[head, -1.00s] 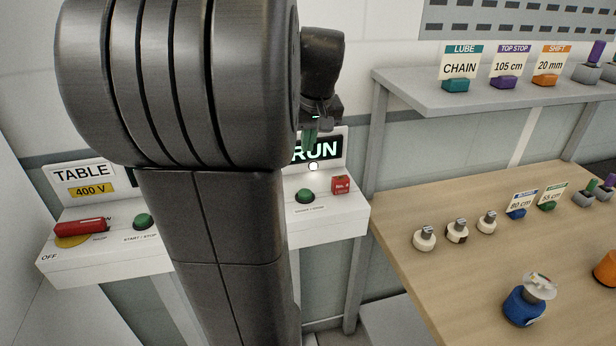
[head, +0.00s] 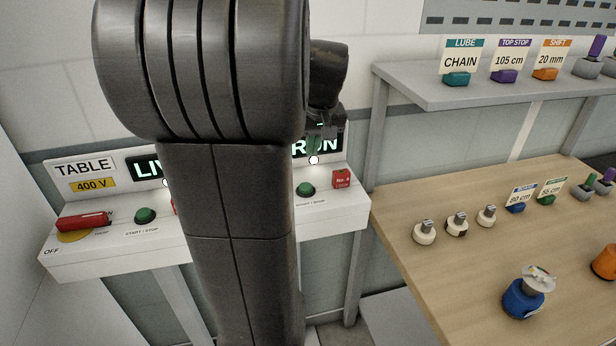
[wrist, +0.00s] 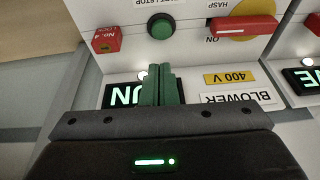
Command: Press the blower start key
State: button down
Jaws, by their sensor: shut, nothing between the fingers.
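The blower start key is a round green button (head: 305,189) on the right-hand white panel, marked START / STOP. It also shows in the wrist view (wrist: 160,26), beyond my fingertips. My gripper (wrist: 160,70) is shut and empty, its green fingers together in front of the lit display (wrist: 122,95). In the head view my gripper (head: 314,147) is above and behind the green button, apart from it. The BLOWER label (wrist: 238,97) appears upside down in the wrist view. My arm hides part of this panel in the head view.
A red lock block (head: 342,179) sits right of the button. In the wrist view a red switch handle (wrist: 245,27) lies on the other side. The TABLE panel (head: 83,168) has its own green button (head: 146,215). A wooden bench (head: 480,250) stands at right.

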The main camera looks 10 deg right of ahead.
jog(key=p, duration=0.1)
send_near(307, 185)
jog(key=x, duration=0.5)
jog(key=shift+w+a+f, duration=0.1)
jog(key=shift+f, duration=0.65)
